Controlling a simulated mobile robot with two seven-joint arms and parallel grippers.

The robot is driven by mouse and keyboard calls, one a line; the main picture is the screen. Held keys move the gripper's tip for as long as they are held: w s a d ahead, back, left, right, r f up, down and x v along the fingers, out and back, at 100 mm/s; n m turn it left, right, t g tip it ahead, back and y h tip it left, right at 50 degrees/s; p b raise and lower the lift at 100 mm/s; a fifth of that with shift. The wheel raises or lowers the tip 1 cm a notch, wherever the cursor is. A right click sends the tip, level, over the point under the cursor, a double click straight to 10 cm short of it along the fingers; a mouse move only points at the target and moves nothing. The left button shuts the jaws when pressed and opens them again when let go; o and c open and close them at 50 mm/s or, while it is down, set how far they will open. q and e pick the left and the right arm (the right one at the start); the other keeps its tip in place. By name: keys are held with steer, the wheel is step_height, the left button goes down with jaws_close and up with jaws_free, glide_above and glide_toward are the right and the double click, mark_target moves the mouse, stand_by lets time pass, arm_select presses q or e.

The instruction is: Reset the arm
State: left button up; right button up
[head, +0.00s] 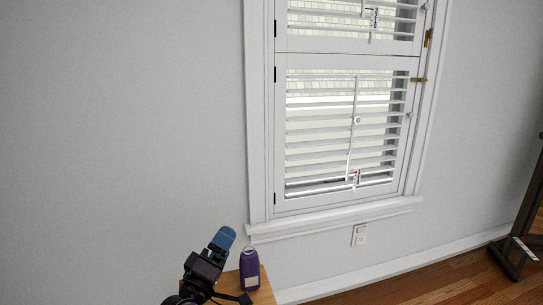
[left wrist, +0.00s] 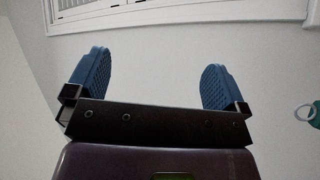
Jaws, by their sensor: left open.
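My left gripper (head: 222,240) shows at the bottom of the head view, tilted up, with blue fingertips. In the left wrist view my left gripper (left wrist: 156,80) has its two blue fingers wide apart, with only the pale wall between them. It is open and empty. A purple bottle (head: 249,270) stands upright just to the right of the gripper in the head view, and the two look apart. My right gripper is in neither view.
The bottle stands on a small wooden surface (head: 266,291). A shuttered window (head: 346,130) is in the wall behind, with an outlet (head: 359,235) below it. A dark wooden stand (head: 522,215) is at the right edge. The wooden floor (head: 440,284) at lower right looks clear. A teal thing with a ring (left wrist: 314,111) shows at the wrist view's right edge.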

arm_select(q)
steer(key=s+a+f+m+g+y+p, duration=0.2)
steer(key=s+a+f, duration=0.3)
steer(key=s, duration=0.8)
steer(key=s+a+f+m+g+y+p, duration=0.2)
steer(key=s+a+f+m+g+y, duration=0.2)
steer(key=s, duration=0.9)
steer(key=s+a+f+m+g+y+p, duration=0.3)
steer(key=s+a+f, duration=0.4)
steer(key=s+f, duration=0.3)
steer(key=s, duration=0.4)
steer(key=shift+a, duration=0.15)
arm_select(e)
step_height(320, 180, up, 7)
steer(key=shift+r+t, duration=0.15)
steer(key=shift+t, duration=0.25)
arm_select(q)
steer(key=shift+s+f, duration=0.1)
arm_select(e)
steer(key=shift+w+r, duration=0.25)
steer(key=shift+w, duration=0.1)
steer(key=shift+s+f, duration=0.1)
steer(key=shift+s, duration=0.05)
